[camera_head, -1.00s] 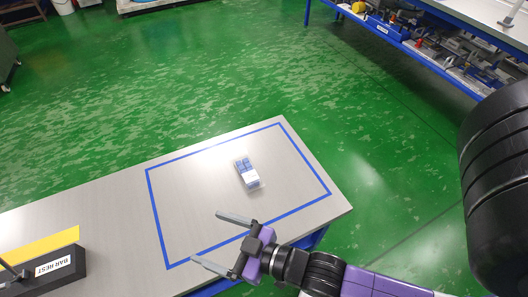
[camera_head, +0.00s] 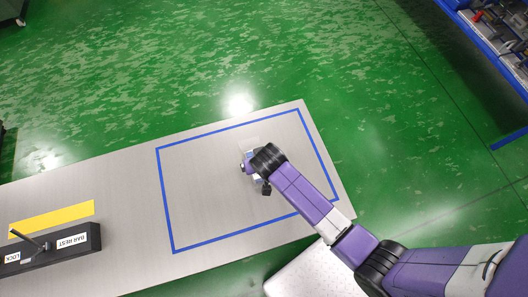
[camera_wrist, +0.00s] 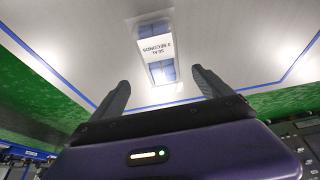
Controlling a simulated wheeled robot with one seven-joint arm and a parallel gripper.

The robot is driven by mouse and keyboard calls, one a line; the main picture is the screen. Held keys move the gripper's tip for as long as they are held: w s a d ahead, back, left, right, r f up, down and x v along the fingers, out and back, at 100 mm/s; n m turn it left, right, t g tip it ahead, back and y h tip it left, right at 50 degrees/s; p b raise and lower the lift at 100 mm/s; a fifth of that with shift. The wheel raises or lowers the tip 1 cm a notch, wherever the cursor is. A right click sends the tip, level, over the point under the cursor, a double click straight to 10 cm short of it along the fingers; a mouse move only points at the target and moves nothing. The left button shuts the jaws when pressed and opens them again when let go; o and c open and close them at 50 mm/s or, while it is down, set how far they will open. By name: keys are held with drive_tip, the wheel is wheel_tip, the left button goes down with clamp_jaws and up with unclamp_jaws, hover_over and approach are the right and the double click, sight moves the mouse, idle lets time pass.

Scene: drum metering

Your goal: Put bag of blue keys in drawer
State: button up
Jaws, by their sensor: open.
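The bag of blue keys (camera_wrist: 155,52) lies flat on the table inside a blue taped outline. In the wrist view it is clear, with blue keys at both ends and a white label reading "SEAL 3 SECONDS" upside down. In the head view my arm covers most of the bag (camera_head: 249,144). My gripper (camera_wrist: 162,86) is open and empty, its two dark fingers either side of the bag's near end in the picture, not closed on it. In the head view my gripper (camera_head: 249,165) is over the bag, its fingers mostly hidden. No drawer is clearly recognisable.
The grey table (camera_head: 125,190) carries a black bar rest (camera_head: 50,250) and a yellow strip (camera_head: 52,218) at left. A pale dotted surface (camera_head: 310,272) shows below the table's front edge; I cannot tell what it is. A blue shelf (camera_head: 490,40) stands far right.

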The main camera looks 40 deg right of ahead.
drive_tip(key=shift+x, duration=1.15)
drive_tip(key=shift+s+a+x, duration=0.15)
drive_tip(key=shift+x, duration=1.15)
drive_tip(key=shift+s+a+x, duration=0.15)
drive_tip(key=shift+x, duration=1.2)
drive_tip(key=shift+f, duration=0.15)
drive_tip(key=shift+c, duration=0.4)
drive_tip(key=c, duration=1.7)
drive_tip(key=shift+c, duration=0.2)
